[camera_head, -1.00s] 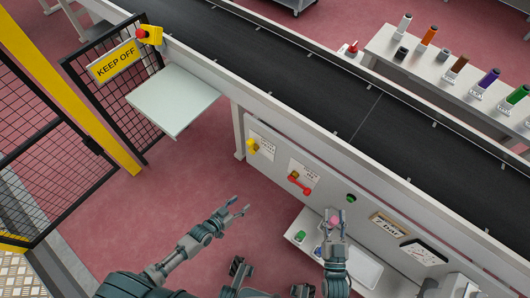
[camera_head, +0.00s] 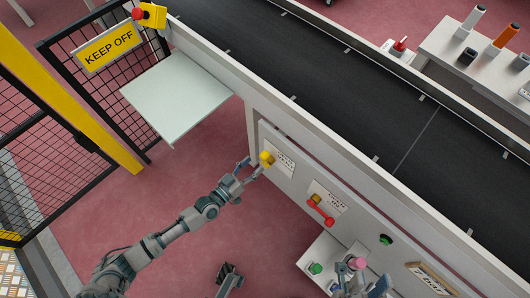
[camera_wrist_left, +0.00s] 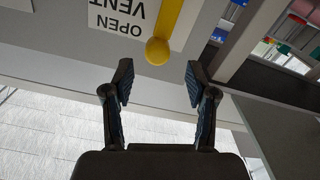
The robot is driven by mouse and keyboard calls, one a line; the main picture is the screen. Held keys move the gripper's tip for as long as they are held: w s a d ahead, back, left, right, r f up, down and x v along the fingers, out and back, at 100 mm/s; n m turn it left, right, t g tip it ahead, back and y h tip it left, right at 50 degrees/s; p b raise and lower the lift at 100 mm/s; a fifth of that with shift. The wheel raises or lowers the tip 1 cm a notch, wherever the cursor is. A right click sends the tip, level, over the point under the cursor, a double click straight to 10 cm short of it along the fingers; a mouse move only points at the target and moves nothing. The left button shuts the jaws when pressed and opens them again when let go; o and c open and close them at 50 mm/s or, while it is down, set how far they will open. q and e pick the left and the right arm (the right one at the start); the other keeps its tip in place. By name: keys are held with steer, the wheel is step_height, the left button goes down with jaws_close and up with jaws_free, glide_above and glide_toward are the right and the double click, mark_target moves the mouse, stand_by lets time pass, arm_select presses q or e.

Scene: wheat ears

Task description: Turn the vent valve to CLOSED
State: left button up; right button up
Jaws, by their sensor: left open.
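The vent valve's yellow handle (camera_head: 267,158) is on the grey panel below the conveyor, beside a small printed label. In the left wrist view, the yellow lever ends in a round knob (camera_wrist_left: 158,51), beside upside-down "VENT" and "OPEN" lettering (camera_wrist_left: 118,18). My left gripper (camera_head: 252,168) is open and empty just in front of the handle. In the wrist view its fingers (camera_wrist_left: 158,80) stand either side of the knob's line, with the knob just beyond the tips. My right gripper (camera_head: 355,272) is at the lower right by a pink round thing (camera_head: 357,263); its grip is unclear.
A red handle (camera_head: 321,211) and a green button (camera_head: 385,240) are further right on the panel. A pale shelf (camera_head: 175,103) juts out at left, near the fence with the "KEEP OFF" sign (camera_head: 110,48).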

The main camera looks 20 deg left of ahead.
mark_target(262, 159)
arm_select(q)
steer(key=x, duration=0.2)
steer(key=b+x, duration=0.1)
steer(key=x, duration=0.2)
steer(key=shift+s+d, duration=0.1)
steer(key=shift+d, duration=0.2)
steer(key=shift+w, duration=0.3)
steer(key=shift+w+a, duration=0.3)
steer(key=shift+d, duration=0.35)
steer(key=c, duration=0.6)
jaws_close()
